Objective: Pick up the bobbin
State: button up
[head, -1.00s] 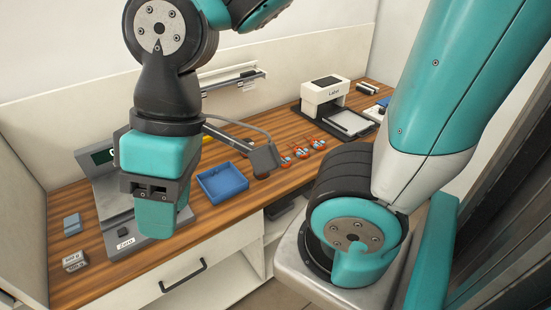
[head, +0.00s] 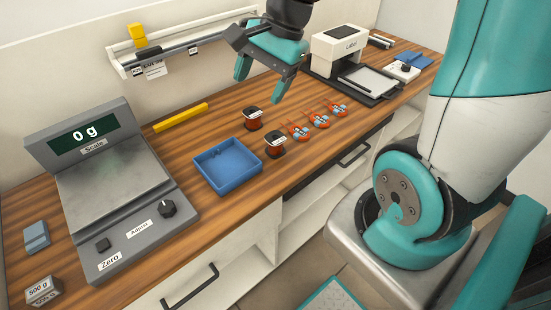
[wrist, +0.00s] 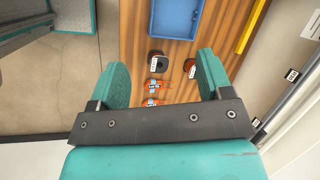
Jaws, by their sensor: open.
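Two dark red wire bobbins with white labels stand on the wooden bench. The front bobbin (head: 275,146) is right of the blue tray; the back bobbin (head: 253,119) is behind it, nearer the wall. My gripper (head: 262,80) is open and empty, above the bench and behind the bobbins in the head view. In the wrist view my open fingers (wrist: 163,64) show the front bobbin (wrist: 158,63) between them in the picture.
The blue tray (head: 228,167) has an empty floor. Several small orange-red parts (head: 319,121) lie right of the bobbins. A scale (head: 110,185) reads 0 g at left. A yellow bar (head: 181,117), wall rail (head: 190,45) and label printer (head: 338,50) are behind.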

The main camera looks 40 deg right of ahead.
jog(key=w+d+f+m+t+b, duration=0.1)
jog(key=w+d+f+m+b, duration=0.1)
jog(key=d+f+m, duration=0.45)
jog(key=w+d+f+m+b, duration=0.1)
jog(key=d+f+m+b, duration=0.2)
jog(key=d+f+m, duration=0.35)
jog(key=m+b, duration=0.1)
send_near(277, 137)
jog(key=shift+h, duration=0.4)
jog(key=x, duration=0.5)
jog(key=shift+s+a+f, duration=0.1)
jog(key=shift+a+f, duration=0.05)
jog(key=shift+a, duration=0.15)
jog(key=shift+b+x, duration=0.55)
jog(key=shift+x, duration=2.55)
jog(key=shift+a, duration=0.1)
jog(key=c, duration=0.6)
jog(key=shift+r, duration=0.2)
